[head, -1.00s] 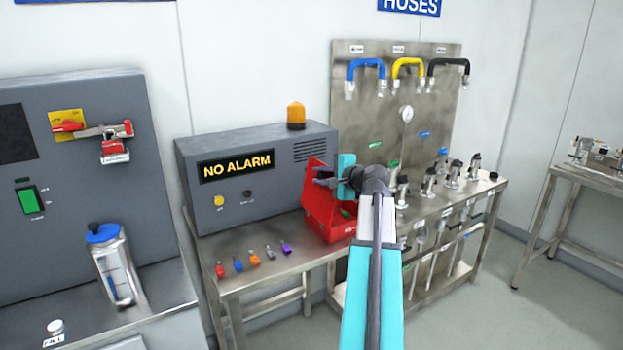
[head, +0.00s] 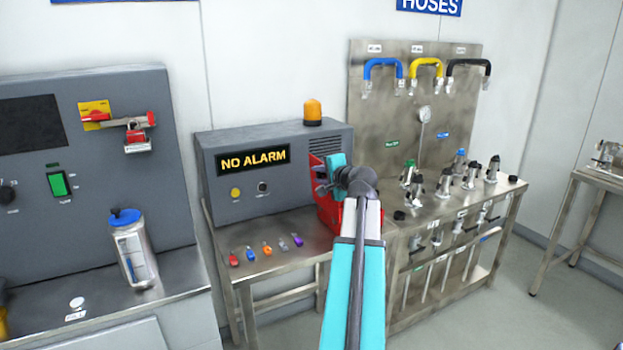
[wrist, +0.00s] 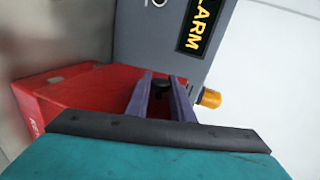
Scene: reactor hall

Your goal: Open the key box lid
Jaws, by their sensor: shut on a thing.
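The red key box (head: 328,218) stands on the steel table in front of the alarm console, partly hidden behind my arm. Its red lid (head: 315,163) is raised and stands steeply above the box. My gripper (head: 320,183) is at the lid. In the wrist view the two purple fingers of my gripper (wrist: 162,98) are closed around a small black knob (wrist: 161,84) on the red lid (wrist: 100,92). The inside of the box is hidden.
The grey alarm console (head: 222,185) reading "NO ALARM" stands close behind the box, with an orange beacon (head: 313,111) on top. Several coloured key tags (head: 267,248) lie on the table left of the box. A steel bench with fittings (head: 455,195) stands right.

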